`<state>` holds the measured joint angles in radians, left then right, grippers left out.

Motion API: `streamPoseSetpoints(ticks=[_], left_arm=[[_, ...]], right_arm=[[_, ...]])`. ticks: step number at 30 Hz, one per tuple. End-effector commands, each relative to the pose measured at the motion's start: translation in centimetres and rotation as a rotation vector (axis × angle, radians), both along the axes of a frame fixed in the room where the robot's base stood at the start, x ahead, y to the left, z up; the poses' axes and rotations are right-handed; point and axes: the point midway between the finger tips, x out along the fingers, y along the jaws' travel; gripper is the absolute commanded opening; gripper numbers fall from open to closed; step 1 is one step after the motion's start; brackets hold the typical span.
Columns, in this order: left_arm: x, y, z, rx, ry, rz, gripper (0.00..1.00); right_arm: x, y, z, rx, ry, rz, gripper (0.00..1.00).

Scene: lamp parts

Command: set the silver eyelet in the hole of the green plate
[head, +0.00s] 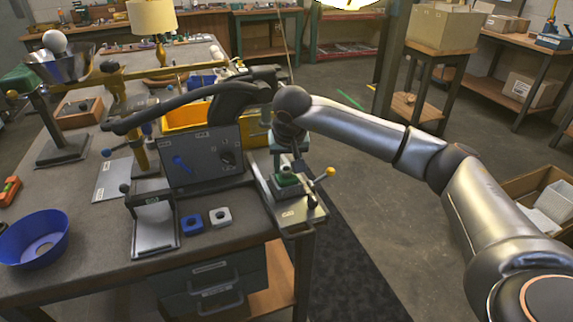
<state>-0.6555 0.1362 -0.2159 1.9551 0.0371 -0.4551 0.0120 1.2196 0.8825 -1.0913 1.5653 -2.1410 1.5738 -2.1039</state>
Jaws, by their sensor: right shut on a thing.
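The green plate (287,181) sits in a small fixture at the right front corner of the workbench. My right arm reaches in from the right and bends down over it. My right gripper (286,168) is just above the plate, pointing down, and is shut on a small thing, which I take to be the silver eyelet. My left gripper is not in view.
A lever with a yellow knob (330,172) sticks out right of the fixture. A dark upright panel (203,158) stands to its left. A blue block (191,224) and a grey block (220,216) lie in front. A blue bowl (36,240) sits at the left.

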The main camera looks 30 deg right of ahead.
Motion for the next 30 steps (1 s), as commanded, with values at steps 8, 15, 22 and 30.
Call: streamPoseSetpoints(ticks=[8, 15, 22, 30], left_arm=[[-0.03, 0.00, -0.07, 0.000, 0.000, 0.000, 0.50], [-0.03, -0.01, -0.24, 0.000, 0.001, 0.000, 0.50], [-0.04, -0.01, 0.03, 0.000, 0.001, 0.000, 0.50], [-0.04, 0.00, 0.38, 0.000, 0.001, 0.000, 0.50]], right_arm=[[0.00, -0.01, -0.07, 0.000, 0.000, 0.000, 0.00], [0.00, -0.01, -0.52, 0.000, 0.000, 0.000, 0.00], [0.00, -0.02, -0.26, 0.000, 0.000, 0.000, 0.00], [0.00, -0.02, 0.01, 0.000, 0.000, 0.000, 0.00]])
